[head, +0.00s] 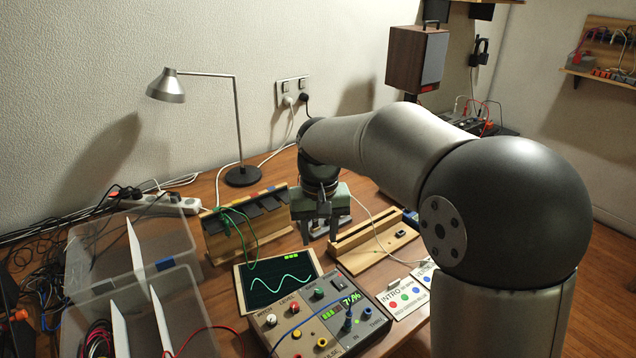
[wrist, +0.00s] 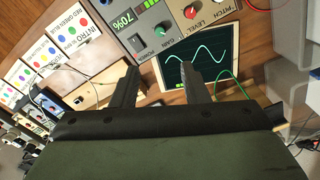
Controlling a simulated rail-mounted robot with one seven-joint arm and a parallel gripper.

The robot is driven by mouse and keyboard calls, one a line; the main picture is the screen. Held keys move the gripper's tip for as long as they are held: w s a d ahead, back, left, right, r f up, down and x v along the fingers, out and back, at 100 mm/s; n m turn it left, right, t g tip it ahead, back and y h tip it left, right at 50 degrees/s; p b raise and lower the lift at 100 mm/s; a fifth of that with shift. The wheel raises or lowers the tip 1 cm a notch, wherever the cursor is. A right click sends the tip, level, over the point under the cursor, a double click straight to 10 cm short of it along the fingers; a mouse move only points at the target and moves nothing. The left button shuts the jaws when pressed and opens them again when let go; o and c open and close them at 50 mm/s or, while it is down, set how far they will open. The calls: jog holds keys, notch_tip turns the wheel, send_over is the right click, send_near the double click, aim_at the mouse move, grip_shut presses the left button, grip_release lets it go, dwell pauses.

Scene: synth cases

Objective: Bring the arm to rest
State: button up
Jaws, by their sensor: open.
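My gripper (head: 318,222) hangs pointing down over the wooden table, at the end of my bent grey arm. In the head view it is between a slotted wooden rack and a wooden stand, beyond a screen and a control box. In the wrist view my gripper (wrist: 157,72) shows two dark fingers set apart with nothing between them. Its height above the table is hard to tell.
The rack (head: 248,226) holds green leads. The stand (head: 373,241), screen (head: 278,282), control box (head: 318,322) and colour cards (head: 408,297) crowd the table. A lamp (head: 238,130) stands behind; clear bins (head: 130,250) are left; a speaker (head: 418,58) is at the back.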

jog(key=s+d+f+p, duration=0.1)
jog(key=s+d, duration=0.3)
jog(key=s, duration=0.4)
jog(key=s+d+f+m, duration=0.1)
jog(key=s+d, duration=0.3)
jog(key=s, duration=0.3)
jog(key=s+d+f+p, duration=0.1)
jog(key=s+d, duration=0.4)
jog(key=s, duration=0.3)
jog(key=shift+s+p, duration=0.3)
jog(key=shift+s, duration=0.05)
jog(key=shift+d+f, duration=0.1)
dwell(0.4)
